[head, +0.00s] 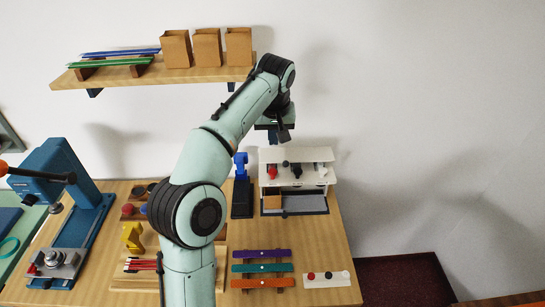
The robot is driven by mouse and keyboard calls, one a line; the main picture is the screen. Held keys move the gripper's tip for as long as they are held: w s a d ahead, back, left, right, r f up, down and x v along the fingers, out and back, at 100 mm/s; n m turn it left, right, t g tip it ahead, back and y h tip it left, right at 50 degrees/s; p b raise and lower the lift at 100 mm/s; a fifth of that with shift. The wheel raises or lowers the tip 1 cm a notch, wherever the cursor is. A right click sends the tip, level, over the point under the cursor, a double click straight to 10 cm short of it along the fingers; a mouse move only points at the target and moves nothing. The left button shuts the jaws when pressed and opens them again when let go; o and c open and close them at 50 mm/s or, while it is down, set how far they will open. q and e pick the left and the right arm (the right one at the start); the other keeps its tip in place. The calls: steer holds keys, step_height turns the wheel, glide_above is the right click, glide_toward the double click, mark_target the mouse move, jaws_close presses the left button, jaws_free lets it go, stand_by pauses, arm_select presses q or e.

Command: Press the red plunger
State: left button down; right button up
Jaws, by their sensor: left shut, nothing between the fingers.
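A white box-like stand (310,156) at the back right of the counter carries a row of knob-topped plungers. The red plunger (272,172) is at the left of the row. A dark plunger (297,171) is to its right, and a pale one (322,172) is at the right end. My left gripper (284,138) is shut and empty, pointing down above and behind the row, slightly right of the red plunger. It appears apart from the plungers. My right gripper is out of view.
A blue upright tool (241,166) stands just left of the stand. A grey tray (305,204) is in front of it. A white plate (327,279) with red and black knobs lies at front right. A wooden shelf (195,75) hangs above.

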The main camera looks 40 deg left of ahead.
arm_select(q)
steer(key=shift+r, duration=0.1)
stand_by(0.3)
steer(key=b, duration=0.2)
glide_toward(273, 171)
steer(key=x, duration=0.6)
steer(key=shift+f, duration=0.3)
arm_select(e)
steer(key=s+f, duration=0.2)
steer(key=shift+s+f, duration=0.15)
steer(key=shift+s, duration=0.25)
